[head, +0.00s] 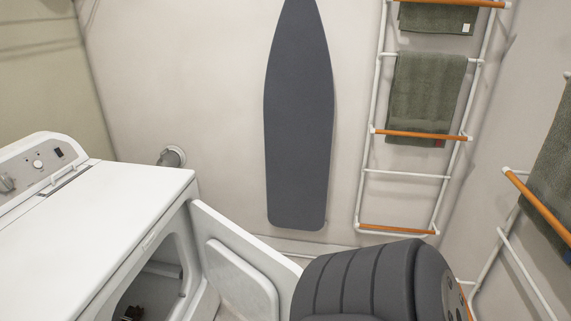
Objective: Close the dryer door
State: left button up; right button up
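The white dryer (95,222) stands at the left, with its control panel (30,172) at the back of its top. Its front opening (160,275) is uncovered. The dryer door (235,262) is open, swung out to the right from the front's far edge, with its raised inner panel showing. A dark grey ribbed shape, which looks like part of my own arm, covers the lower middle and overlaps the door's outer end. A small dark thing (133,313) shows in the opening, too little of it to identify. Neither gripper can be made out.
A grey ironing board (300,130) hangs on the back wall. A white rack (368,172) with orange bars and green towels (425,92) is right of it. Another rack (525,262) with a green towel (556,170) stands at the right edge.

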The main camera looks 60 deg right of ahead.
aim_at(259, 281)
jog(key=l+z, duration=0.15)
jog(key=z, duration=0.3)
jog(key=l+z, duration=0.15)
jog(key=z, duration=0.3)
jog(key=i+l+z, duration=0.1)
jog(key=z, duration=0.4)
jog(key=l+z, duration=0.15)
jog(key=z, duration=0.3)
jog(key=i+l, duration=0.15)
jog(key=i+z, duration=0.05)
